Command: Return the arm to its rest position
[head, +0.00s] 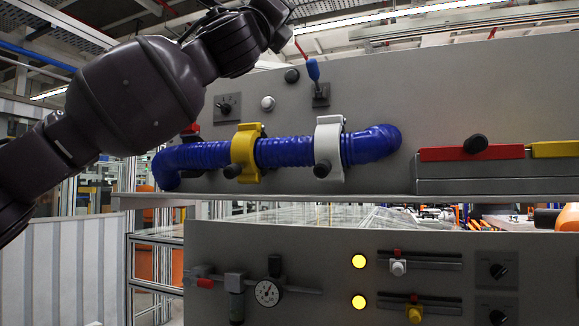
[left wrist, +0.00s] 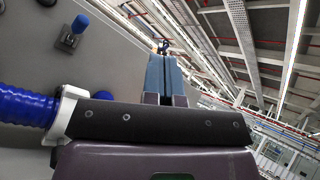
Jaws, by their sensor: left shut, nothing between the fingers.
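My left arm (head: 135,95) comes in from the left in the head view and reaches up to the top edge, in front of the drive unit's upper panel (head: 450,100). My left gripper's fingers lie beyond the top of the head view. In the left wrist view my left gripper (left wrist: 164,62) is shut and empty, its blue-grey fingers side by side and pointing towards the ceiling beams. My right gripper is in neither view.
A blue hose (head: 290,151) runs along the panel through a yellow clamp (head: 244,152) and a white clamp (head: 329,150). A blue-tipped lever (head: 314,70) stands out above it. A lower panel (head: 330,245) carries a gauge (head: 268,292), lamps and sliders.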

